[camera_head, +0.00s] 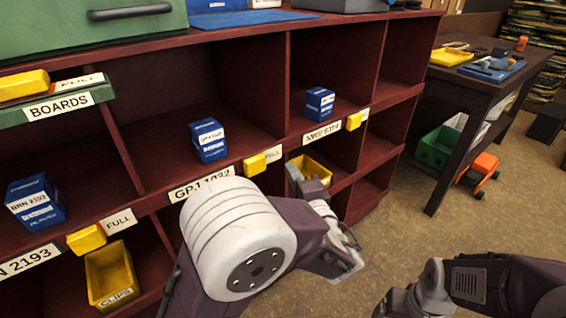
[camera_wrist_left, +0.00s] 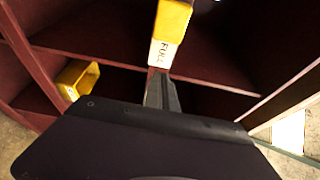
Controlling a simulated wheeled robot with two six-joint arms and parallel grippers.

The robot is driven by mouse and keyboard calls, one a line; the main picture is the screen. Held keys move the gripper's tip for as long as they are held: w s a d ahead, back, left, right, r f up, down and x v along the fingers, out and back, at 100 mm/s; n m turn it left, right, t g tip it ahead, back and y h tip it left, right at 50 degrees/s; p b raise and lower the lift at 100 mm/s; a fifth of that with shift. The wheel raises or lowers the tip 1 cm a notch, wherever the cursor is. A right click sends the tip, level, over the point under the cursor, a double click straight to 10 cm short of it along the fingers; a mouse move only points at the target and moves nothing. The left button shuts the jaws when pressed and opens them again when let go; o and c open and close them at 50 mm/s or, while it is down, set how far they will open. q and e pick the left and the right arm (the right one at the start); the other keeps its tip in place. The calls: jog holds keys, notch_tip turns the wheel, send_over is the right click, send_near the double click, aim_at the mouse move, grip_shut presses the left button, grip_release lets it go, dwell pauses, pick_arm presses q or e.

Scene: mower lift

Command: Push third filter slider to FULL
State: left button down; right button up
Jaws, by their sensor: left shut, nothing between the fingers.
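Yellow sliders sit along the shelf edge: one at the BRN 2193 label (camera_head: 86,239), one at the GPJ 1032 label (camera_head: 254,165), and one at the far-right label (camera_head: 354,121). The GPJ 1032 slider has a FULL label (camera_head: 273,154) just to its right. My left gripper (camera_head: 294,172) is shut and empty, in front of the shelf just right of that label, partly hidden by my arm. In the left wrist view, the shut fingers (camera_wrist_left: 161,92) point at a FULL label (camera_wrist_left: 161,53) with a yellow slider (camera_wrist_left: 173,20) beyond it. Contact cannot be told.
Blue boxes (camera_head: 208,141) stand in the compartments. A yellow bin (camera_head: 318,166) sits below the shelf edge behind my left gripper, another (camera_head: 111,274) at lower left. A dark workbench (camera_head: 490,78) stands at right. Open floor lies in front of the shelf.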

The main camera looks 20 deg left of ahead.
pick_arm(q)
jog(key=v, duration=0.5)
jog(key=shift+p, duration=0.35)
